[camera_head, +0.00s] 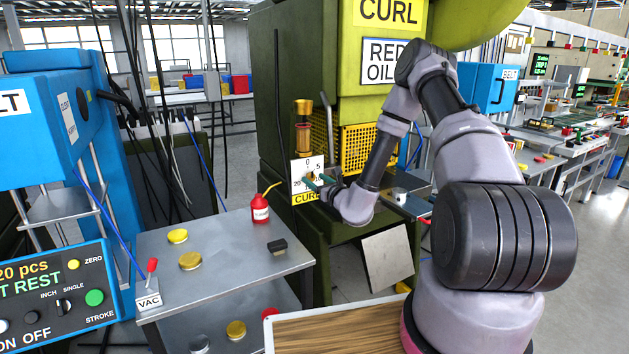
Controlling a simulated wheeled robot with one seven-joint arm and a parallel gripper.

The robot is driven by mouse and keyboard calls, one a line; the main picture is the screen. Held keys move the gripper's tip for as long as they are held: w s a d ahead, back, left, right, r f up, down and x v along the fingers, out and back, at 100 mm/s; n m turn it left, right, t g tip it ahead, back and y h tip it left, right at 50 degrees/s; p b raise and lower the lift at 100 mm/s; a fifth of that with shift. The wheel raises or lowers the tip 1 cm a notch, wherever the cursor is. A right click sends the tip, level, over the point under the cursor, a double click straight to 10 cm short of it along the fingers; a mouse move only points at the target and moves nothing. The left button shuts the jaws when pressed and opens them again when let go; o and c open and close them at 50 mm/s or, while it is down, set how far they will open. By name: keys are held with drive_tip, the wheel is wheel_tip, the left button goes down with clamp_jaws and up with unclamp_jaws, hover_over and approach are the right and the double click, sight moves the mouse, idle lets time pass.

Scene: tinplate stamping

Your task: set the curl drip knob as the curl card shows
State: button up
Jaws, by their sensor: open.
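The curl drip dial (303,165) is a white plate on the green CURL machine. The figures 0, 5 and 20 can be read on it, and a yellow CURL label is below. My gripper (313,183) is at the dial's lower right, with its jaws open. The jaws and my wrist cover part of the dial, so the knob and its pointer setting cannot be made out. A white card (384,54) with a blue border is higher on the machine. It reads "RED" and "OIL", and my arm hides its right part.
A brass and amber oiler (303,115) stands above the dial. A yellow mesh guard (358,147) is to its right. A grey table (222,262) at front left holds a red oil bottle (260,209), yellow lids and a black block. A wooden board (340,331) is at the bottom.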

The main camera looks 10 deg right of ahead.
drive_tip(key=shift+w+a, duration=0.15)
drive_tip(key=shift+w, duration=0.25)
clamp_jaws()
drive_tip(key=m, duration=0.5)
drive_tip(key=shift+m, duration=0.3)
drive_tip(key=m, duration=0.6)
drive_tip(key=shift+f, duration=0.15)
idle(0.3)
